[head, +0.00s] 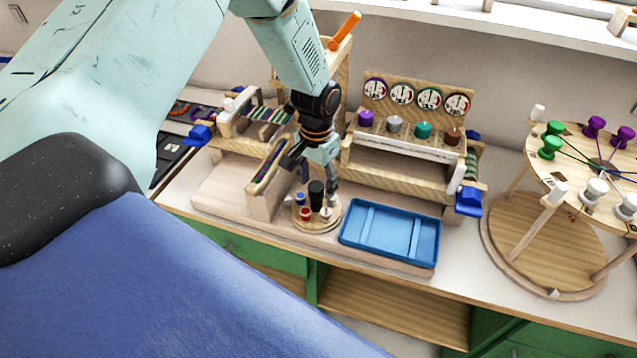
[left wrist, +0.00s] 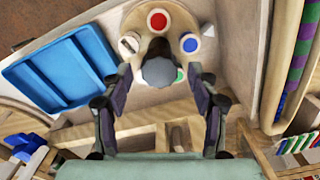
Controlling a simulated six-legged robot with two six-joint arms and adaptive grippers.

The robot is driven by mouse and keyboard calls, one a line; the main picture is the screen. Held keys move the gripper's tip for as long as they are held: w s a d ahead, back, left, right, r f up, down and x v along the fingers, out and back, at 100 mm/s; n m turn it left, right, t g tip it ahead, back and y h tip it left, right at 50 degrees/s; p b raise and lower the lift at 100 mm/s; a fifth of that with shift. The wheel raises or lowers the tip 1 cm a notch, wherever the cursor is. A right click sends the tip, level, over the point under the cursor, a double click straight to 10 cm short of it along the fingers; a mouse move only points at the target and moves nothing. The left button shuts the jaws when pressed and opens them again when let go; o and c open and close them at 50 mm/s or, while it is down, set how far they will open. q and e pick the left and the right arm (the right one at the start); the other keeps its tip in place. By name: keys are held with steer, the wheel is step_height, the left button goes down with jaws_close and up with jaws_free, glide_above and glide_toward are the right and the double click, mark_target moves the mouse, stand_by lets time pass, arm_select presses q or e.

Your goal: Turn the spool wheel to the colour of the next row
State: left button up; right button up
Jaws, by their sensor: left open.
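A small round wooden wheel (head: 318,223) stands on the board, with a dark upright knob (head: 316,192) in its middle. Around the knob are a blue spool (head: 299,198), a red spool (head: 304,214) and a white spool (head: 327,212). In the left wrist view the wheel (left wrist: 177,25) also shows a green spool (left wrist: 181,75), partly hidden behind the knob (left wrist: 159,72). My left gripper (head: 319,183) points down over the wheel, open, one finger on each side of the knob. Visible gaps separate fingers and knob in the left wrist view. My right gripper is not in view.
A blue tray (head: 391,237) lies just right of the wheel. A striped bead holder (head: 266,168) stands close on its left. Behind is a wooden rack (head: 392,160) with coloured knobs and round dials. A larger round stand (head: 545,178) with spools is at the far right.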

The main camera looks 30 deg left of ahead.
arm_select(q)
steer(key=shift+s+f, duration=0.3)
steer(key=shift+w+f, duration=0.1)
steer(key=shift+w, duration=0.05)
steer(key=shift+w+f, duration=0.1)
steer(key=shift+w, duration=0.05)
steer(key=c, duration=0.3)
steer(key=shift+s, duration=0.2)
steer(key=c, duration=0.9)
steer(key=shift+o, duration=0.2)
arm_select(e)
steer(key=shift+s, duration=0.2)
arm_select(q)
steer(key=shift+m, duration=0.3)
